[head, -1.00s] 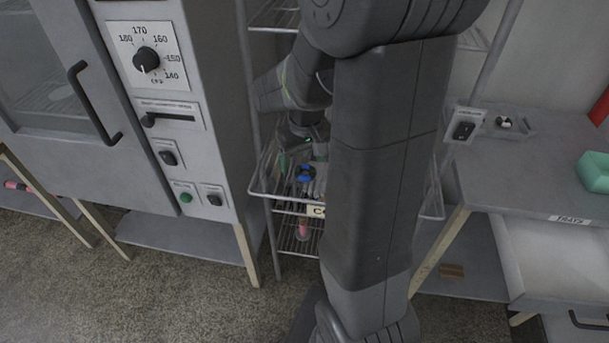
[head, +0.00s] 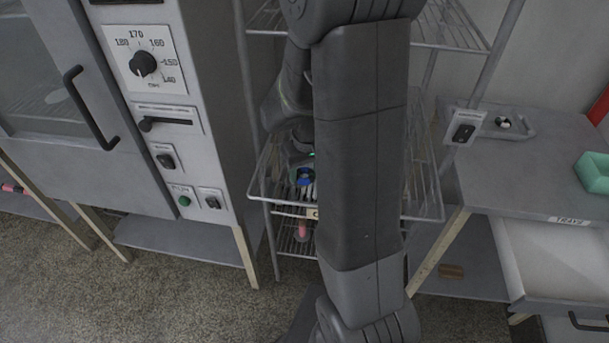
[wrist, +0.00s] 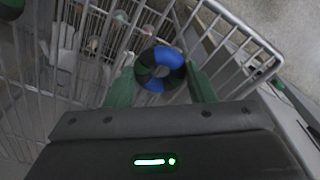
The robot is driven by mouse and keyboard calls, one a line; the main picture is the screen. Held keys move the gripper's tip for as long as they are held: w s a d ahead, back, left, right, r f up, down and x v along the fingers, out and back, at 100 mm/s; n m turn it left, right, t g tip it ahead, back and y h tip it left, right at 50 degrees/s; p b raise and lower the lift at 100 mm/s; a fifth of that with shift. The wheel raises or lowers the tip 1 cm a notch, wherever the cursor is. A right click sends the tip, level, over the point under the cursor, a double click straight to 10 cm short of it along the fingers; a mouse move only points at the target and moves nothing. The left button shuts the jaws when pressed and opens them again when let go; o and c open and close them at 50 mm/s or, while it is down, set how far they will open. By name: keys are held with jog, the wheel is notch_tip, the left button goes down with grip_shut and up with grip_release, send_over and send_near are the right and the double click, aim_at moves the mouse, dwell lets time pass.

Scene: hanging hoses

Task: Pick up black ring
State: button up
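A ring with alternating blue and black segments shows in the wrist view (wrist: 172,58). In the head view it shows on the wire rack's middle shelf, mostly as blue, beside my wrist (head: 304,178). No wholly black ring can be made out. My gripper (wrist: 160,75) has two green fingers, one on each side of the ring, with visible gaps between. It is open and holds nothing. How far the fingertips are above the ring is hard to tell. In the head view, my arm hides most of the gripper and part of the shelf.
The wire rack (head: 424,207) has raised rims around the ring. A pink object (head: 302,230) stands on its lower shelf.

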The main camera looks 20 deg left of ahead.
jog(key=shift+c, duration=1.1)
notch_tip(320, 180, up, 10)
jog(key=shift+d, duration=0.1)
